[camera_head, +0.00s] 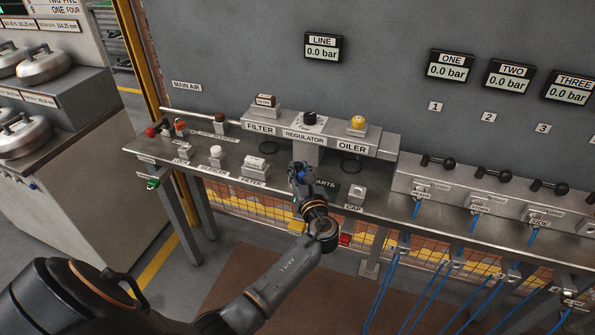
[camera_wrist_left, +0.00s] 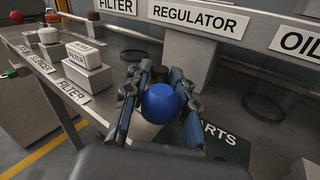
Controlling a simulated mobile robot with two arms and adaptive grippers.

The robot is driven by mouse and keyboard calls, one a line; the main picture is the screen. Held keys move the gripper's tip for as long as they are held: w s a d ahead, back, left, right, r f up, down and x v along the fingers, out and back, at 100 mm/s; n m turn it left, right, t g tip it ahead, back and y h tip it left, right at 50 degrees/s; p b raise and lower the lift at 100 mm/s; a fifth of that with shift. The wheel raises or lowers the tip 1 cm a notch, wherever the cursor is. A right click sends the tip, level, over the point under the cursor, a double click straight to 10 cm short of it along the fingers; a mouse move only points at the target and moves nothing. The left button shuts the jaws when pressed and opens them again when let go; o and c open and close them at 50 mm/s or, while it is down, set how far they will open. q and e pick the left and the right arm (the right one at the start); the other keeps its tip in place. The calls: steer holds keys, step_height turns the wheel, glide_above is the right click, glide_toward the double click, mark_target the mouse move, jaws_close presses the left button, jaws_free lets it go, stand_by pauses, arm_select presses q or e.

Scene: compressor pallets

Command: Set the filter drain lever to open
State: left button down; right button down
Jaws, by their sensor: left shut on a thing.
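The filter station, labelled FILTER (camera_head: 261,129), is at the left of the main air unit, and its label also shows in the wrist view (camera_wrist_left: 115,5). A dark ring (camera_head: 254,147) is below it. I cannot make out a drain lever there. My left gripper (camera_head: 300,172) is in front of the regulator, over the dark PARTS mat (camera_head: 326,184). My right gripper is not in view.
A small stand labelled FILTER (camera_head: 254,170) with a white block is left of my gripper; a CAP stand (camera_head: 356,196) is right. The regulator (camera_head: 310,118) and yellow-topped oiler (camera_head: 358,121) are behind. Several black-knobbed valves (camera_head: 437,161) line the right bench.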

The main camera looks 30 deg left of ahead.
arm_select(q)
steer(key=n+g+y, duration=0.1)
steer(key=n+g+y+b, duration=0.1)
steer(key=n+g, duration=0.1)
steer(key=g, duration=0.1)
steer(key=shift+w+d+f+y+b, duration=0.1)
steer(key=shift+w+d+y+b, duration=0.15)
steer(key=shift+y+b, duration=0.15)
steer(key=shift+w+n+g+y+b, duration=0.1)
steer(key=shift+n+g+y+b, duration=0.45)
steer(key=shift+n+g, duration=0.5)
steer(key=shift+g, duration=0.45)
steer(key=c, duration=1.2)
jaws_free()
steer(key=shift+a, duration=0.1)
steer(key=v, duration=0.7)
steer(key=shift+d, duration=0.3)
